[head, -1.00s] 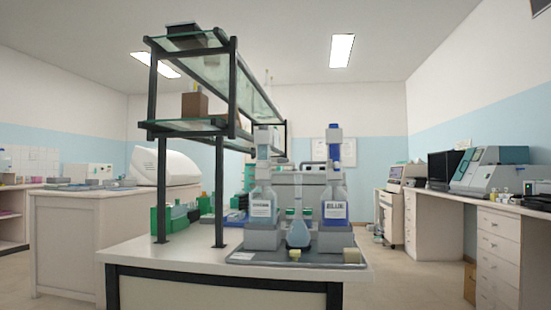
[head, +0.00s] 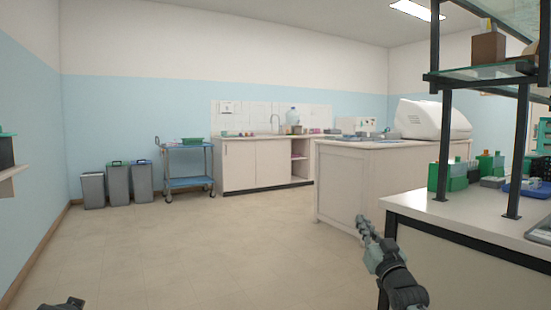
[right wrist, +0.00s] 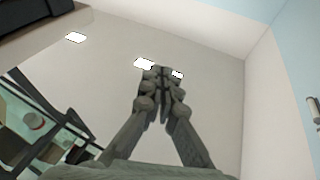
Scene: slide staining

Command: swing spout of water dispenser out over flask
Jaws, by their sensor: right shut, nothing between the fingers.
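No flask shows in the head view. My right gripper (head: 363,223) is in front of the near bench's left end, far from the bottle. It is shut and empty. In the right wrist view its fingers (right wrist: 160,76) meet, with ceiling and lights behind. Only a dark bit of my left arm shows at the bottom left edge; no left fingers are seen.
The near bench (head: 455,220) with its dark shelf frame is at the right. A white island (head: 345,185) stands behind it. A blue trolley (head: 188,183) and grey bins (head: 117,182) are along the far left. The floor (head: 215,245) between is clear.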

